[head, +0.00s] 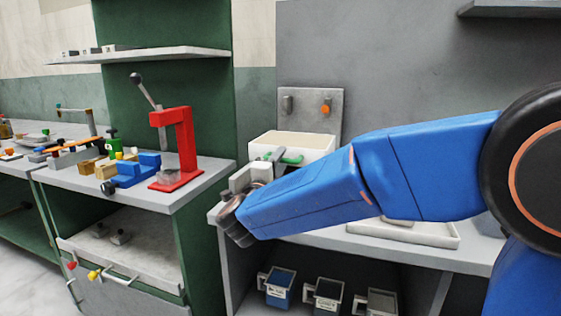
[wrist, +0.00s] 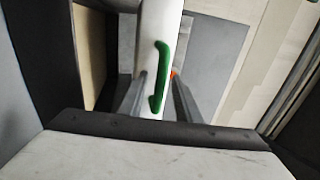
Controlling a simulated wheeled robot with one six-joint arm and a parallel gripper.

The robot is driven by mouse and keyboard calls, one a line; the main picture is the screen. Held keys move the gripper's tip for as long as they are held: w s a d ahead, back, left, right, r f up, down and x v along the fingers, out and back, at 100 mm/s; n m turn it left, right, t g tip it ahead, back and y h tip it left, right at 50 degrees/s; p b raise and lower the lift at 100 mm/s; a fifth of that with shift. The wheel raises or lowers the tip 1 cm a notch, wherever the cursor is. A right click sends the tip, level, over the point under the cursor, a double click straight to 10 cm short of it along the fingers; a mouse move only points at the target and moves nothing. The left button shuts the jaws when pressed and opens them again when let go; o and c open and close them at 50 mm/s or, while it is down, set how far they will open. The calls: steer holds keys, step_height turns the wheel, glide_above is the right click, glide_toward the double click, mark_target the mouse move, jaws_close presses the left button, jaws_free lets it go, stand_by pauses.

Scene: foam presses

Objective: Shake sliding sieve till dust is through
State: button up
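A cream, open-topped box (head: 305,141), which looks like the sliding sieve, sits at the back of the right bench in the head view. A green handle (head: 292,158) is on its near side. My gripper (head: 279,158) is at this handle, with my blue arm reaching in from the right. In the wrist view the green handle (wrist: 160,75) stands out from a white wall. The two grey fingers of my gripper (wrist: 159,88) lie on either side of it, with gaps visible. The inside of the box and any dust are hidden.
A grey panel (head: 326,99) with a grey and an orange knob stands behind the box. Several labelled mugs (head: 325,294) stand below. A red press (head: 181,150) and a blue vise (head: 133,172) occupy the left bench.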

steer(key=shift+w, duration=0.2)
jaws_close()
steer(key=r+v, duration=0.1)
steer(key=v, duration=0.7)
steer(key=shift+s+r, duration=0.15)
steer(key=shift+r, duration=0.15)
jaws_free()
steer(key=v, duration=1.7)
steer(key=shift+s, duration=0.2)
